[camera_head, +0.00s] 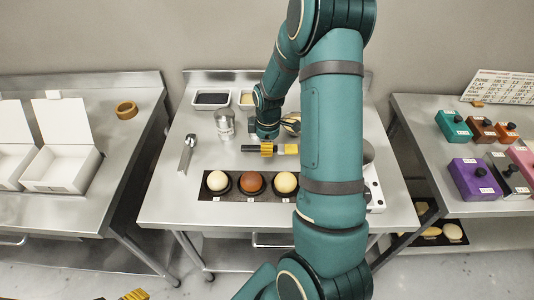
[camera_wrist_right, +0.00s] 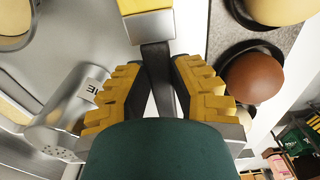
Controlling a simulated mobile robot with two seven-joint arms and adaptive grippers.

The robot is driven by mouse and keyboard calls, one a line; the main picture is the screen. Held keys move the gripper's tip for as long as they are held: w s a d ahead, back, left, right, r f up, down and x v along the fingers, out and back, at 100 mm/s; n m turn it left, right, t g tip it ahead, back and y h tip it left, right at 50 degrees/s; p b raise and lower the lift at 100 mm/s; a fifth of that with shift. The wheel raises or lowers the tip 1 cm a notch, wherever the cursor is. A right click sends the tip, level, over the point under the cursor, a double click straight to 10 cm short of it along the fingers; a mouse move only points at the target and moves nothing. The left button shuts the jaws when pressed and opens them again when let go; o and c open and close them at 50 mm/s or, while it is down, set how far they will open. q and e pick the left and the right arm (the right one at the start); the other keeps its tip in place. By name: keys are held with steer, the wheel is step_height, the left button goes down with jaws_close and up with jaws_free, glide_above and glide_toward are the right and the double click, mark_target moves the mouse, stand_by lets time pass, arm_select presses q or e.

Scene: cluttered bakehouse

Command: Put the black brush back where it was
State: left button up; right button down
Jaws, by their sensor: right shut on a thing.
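My right gripper (camera_head: 267,149) is shut on the black brush, above the middle table just behind the board with three dough balls. The brush's black handle (camera_wrist_right: 157,75) lies between the yellow fingers of the right gripper (camera_wrist_right: 160,88) in the wrist view. Its metal ferrule and yellow bristles (camera_wrist_right: 147,20) point away from my palm. In the head view the bristles (camera_head: 290,149) stick out to the right of the fingers. My left gripper (camera_head: 135,294) shows only a small yellow and black part at the bottom edge; its jaws cannot be made out.
The dark board (camera_head: 234,194) holds balls in black dishes. Black (camera_head: 212,99) and pale-filled trays are behind. My arm hides the table's right part. Bare steel lies at the table's left front.

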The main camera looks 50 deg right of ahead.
steer(key=shift+f, duration=1.75)
steer(key=shift+f+b, duration=0.2)
steer(key=shift+b, duration=0.15)
steer(key=c, duration=0.9)
jaws_free()
steer(key=shift+r, duration=0.1)
steer(key=shift+r+p, duration=0.3)
step_height(320, 180, up, 12)
steer(key=shift+s+f+p, duration=0.15)
steer(key=shift+p, duration=0.35)
